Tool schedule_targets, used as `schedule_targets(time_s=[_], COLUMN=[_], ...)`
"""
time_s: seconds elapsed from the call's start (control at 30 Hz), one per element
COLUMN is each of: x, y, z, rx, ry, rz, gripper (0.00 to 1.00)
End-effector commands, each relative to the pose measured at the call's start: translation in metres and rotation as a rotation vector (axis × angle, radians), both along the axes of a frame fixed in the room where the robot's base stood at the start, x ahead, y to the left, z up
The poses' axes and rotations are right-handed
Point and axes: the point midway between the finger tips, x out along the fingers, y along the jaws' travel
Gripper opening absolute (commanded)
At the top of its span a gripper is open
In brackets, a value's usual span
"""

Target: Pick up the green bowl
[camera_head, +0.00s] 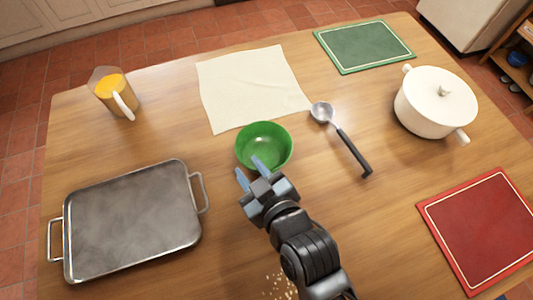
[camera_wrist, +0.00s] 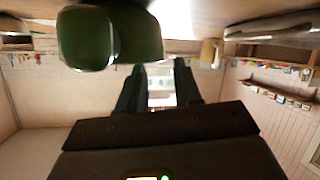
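The green bowl (camera_head: 264,146) sits upright on the wooden table near the middle, below a cream cloth, and looks empty. My gripper (camera_head: 251,172) is at the bowl's near side, its two bluish fingers apart with nothing seen between them. The right finger overlaps the bowl's near rim in the head view; I cannot tell whether it touches. In the tilted wrist view a green form, likely the bowl (camera_wrist: 140,36), shows at the upper left beyond the spread dark fingers (camera_wrist: 160,82).
A metal tray (camera_head: 130,218) lies to the left, a ladle (camera_head: 346,141) close right of the bowl. Farther out are a filled mug (camera_head: 115,94), the cloth (camera_head: 250,85), a white pot (camera_head: 432,103), a green board (camera_head: 364,46) and a red board (camera_head: 487,228).

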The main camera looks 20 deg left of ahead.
Motion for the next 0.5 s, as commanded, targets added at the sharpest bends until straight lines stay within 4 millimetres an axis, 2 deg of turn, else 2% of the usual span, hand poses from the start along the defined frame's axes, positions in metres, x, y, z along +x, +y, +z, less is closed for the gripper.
schedule_targets(time_s=[0.2,0.5], x=[0.018,0.025], y=[0.025,0.033], z=[-0.008,-0.015], rx=[0.001,0.000], ry=[-0.001,0.000], rz=[-0.001,-0.001], gripper=[0.34,0.34])
